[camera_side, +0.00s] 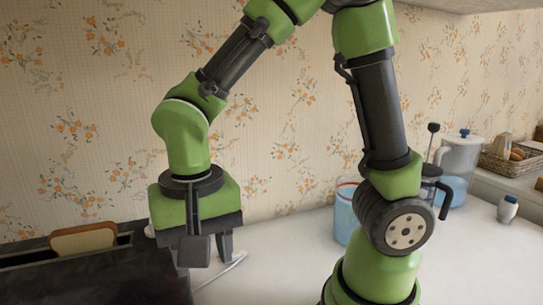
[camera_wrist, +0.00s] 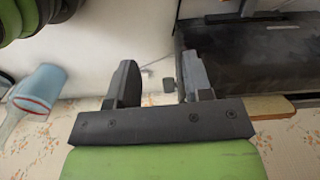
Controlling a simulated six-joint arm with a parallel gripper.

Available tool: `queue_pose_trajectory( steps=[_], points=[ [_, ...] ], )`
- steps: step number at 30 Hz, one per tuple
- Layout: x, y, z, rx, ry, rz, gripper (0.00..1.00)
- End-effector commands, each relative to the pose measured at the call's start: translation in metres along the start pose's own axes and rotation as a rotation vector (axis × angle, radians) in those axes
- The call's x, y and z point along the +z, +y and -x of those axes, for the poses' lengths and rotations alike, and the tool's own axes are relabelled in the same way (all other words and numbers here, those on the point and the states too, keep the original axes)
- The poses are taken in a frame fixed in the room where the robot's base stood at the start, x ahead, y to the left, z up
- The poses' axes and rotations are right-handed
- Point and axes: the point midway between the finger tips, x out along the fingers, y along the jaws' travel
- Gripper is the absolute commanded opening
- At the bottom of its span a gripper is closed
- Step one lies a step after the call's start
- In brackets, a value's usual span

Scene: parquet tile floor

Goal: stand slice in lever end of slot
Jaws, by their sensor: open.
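The slice (camera_side: 83,240), pale with a brown crust, stands upright in a slot of the dark toaster (camera_side: 100,280) at the lower left of the side view. Its lower part is hidden in the slot. In the wrist view the slice (camera_wrist: 272,107) shows as a tan strip at the edge of the toaster (camera_wrist: 240,60). My gripper (camera_side: 204,256) is open and empty, to the right of the slice and apart from it, by the toaster's right end. In the wrist view a small dark knob (camera_wrist: 168,86), perhaps the lever, shows between the fingers.
A flowered wall (camera_side: 100,130) rises close behind the toaster. A thin pale utensil (camera_side: 222,271) lies on the white counter below my gripper. A blue cup (camera_side: 346,212), a jug (camera_side: 457,165), a small jar (camera_side: 507,208) and a basket (camera_side: 512,160) stand to the right.

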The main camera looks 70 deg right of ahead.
Motion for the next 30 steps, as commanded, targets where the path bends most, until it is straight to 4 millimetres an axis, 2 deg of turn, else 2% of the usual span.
queue_pose_trajectory(
  steps=[9, 11, 18, 30],
  points=[
    [0.053, -0.035, -0.025, 0.000, 0.003, -0.076, 0.46],
    [0.057, -0.044, -0.033, 0.001, 0.004, -0.058, 0.46],
    [0.055, -0.043, -0.083, 0.004, 0.003, -0.060, 0.46],
    [0.055, -0.044, -0.133, -0.003, 0.004, -0.060, 0.46]
  ],
)
